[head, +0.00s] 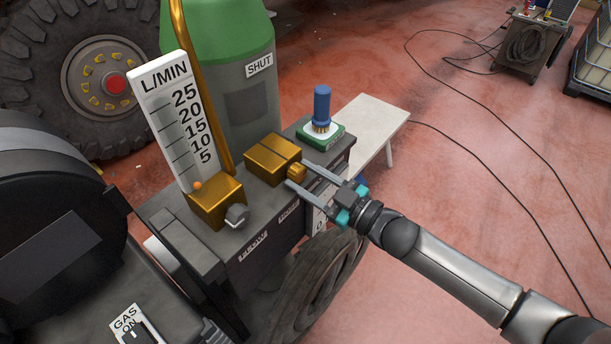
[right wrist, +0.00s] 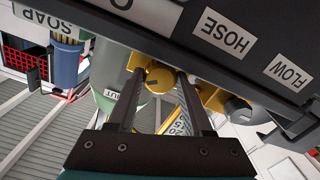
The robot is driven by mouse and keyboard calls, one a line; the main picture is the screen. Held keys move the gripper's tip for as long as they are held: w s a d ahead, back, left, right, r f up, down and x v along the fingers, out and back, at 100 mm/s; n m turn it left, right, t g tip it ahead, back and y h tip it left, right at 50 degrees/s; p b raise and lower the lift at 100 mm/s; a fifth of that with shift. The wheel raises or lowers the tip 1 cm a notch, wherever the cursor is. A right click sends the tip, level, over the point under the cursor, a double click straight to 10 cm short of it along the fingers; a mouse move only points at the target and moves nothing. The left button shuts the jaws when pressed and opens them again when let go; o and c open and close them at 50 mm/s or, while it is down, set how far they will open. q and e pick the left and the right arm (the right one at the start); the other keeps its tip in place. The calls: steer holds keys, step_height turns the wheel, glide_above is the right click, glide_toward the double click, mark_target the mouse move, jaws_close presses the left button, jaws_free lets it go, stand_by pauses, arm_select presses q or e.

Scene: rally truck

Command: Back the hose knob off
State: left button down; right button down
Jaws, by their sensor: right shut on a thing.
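The brass hose knob (head: 298,172) sticks out of the front of a brass block (head: 272,158) on the cart's top. My right gripper (head: 299,175) reaches in from the right, with one finger on each side of the knob, shut on it. In the right wrist view, the round knob (right wrist: 158,77) shows between the two fingertips (right wrist: 158,72), with a dark mark on its face. The HOSE label (right wrist: 226,34) is on the cart's front near it. My left gripper is not in view.
A flow gauge (head: 173,108) stands left, its orange ball (head: 197,185) low on the scale, with a grey knob (head: 237,214) in front. A green cylinder (head: 215,35) marked SHUT stands behind. A blue-handled brush (head: 321,105) stands right. Cables cross the red floor.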

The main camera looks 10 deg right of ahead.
stand_by(0.3)
steer(key=shift+c, duration=1.5)
jaws_free()
steer(key=b+v, duration=0.1)
steer(key=v, duration=1.4)
